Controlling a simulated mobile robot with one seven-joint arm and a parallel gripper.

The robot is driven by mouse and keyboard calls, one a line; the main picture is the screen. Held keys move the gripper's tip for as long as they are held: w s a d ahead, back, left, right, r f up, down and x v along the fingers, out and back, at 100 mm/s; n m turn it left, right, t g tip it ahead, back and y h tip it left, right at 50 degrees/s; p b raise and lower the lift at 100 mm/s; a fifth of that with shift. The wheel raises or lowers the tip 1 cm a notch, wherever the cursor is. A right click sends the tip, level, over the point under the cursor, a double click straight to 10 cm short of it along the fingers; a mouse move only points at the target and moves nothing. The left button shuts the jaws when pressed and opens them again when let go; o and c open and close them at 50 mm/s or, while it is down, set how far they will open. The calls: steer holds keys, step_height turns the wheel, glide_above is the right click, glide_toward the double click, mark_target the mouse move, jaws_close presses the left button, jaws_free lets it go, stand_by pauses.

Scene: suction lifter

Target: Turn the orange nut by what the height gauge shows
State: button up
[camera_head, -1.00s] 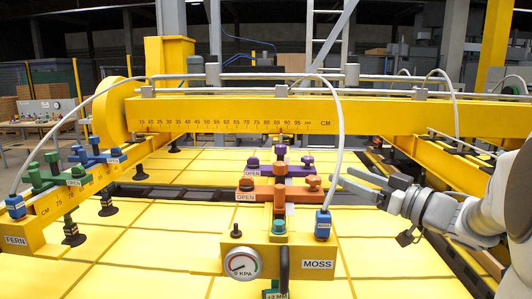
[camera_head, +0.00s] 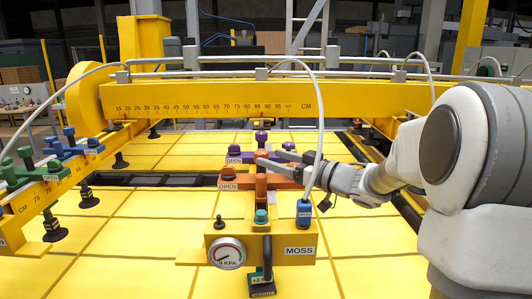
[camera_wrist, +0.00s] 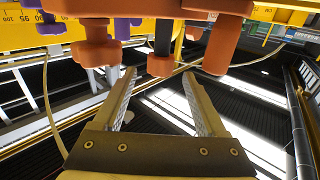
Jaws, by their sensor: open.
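The orange clamp (camera_head: 240,183), marked OPEN, crosses the beam labelled MOSS, with orange round-headed parts on it. In the wrist view a small orange nut (camera_wrist: 160,66) hangs on a dark stem between larger orange knobs on the left (camera_wrist: 95,48) and right (camera_wrist: 222,52). I cannot tell for sure which is the nut to turn. My gripper (camera_head: 270,158) is open and empty beside the orange clamp. In the wrist view its fingertips (camera_wrist: 158,74) are spread either side of the small nut's line, apparently not touching it. The height gauge (camera_head: 262,281) shows a small reading starting with +2.
A pressure dial (camera_head: 227,252) reading 0 KPA and a hose with blue fitting (camera_head: 304,212) are on the MOSS beam. A purple clamp (camera_head: 238,157) lies behind; green (camera_head: 22,172) and blue (camera_head: 75,147) clamps are at left. A yellow crossbeam (camera_head: 200,101) spans behind.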

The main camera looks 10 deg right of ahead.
mark_target(267, 156)
steer(key=shift+x, duration=1.6)
jaws_close()
